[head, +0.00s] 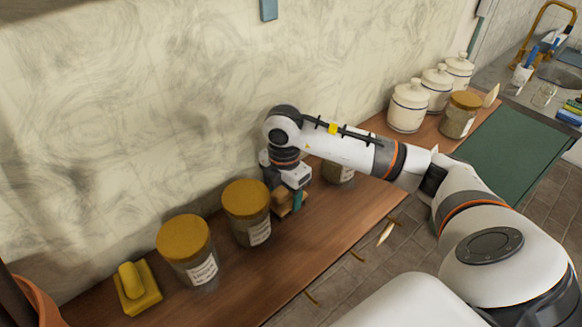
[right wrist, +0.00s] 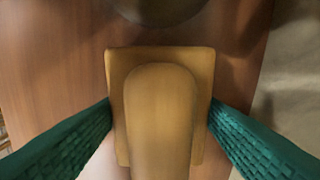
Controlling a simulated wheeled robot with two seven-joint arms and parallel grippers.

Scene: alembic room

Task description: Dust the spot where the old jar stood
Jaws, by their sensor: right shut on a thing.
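My right gripper (head: 288,196) reaches down over the wooden shelf (head: 262,268). Its teal fingers are shut on a tan block with a rounded handle (head: 284,206), a duster by its look. In the right wrist view the duster (right wrist: 118,75) sits between the two fingers, its flat base over brown wood. It is at or just above the shelf; I cannot tell if it touches. It is in the space between a lidded jar (head: 246,212) on its left and another jar (head: 340,172), partly hidden behind my arm, on its right. My left gripper is not in view.
Another lidded jar (head: 186,248) and a yellow block with a handle (head: 137,287) stand to the left. White canisters (head: 408,107) and a further jar (head: 461,114) stand at the far right. The wall (head: 180,110) runs behind the shelf. Thin pieces (head: 386,233) lie near the floor tiles.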

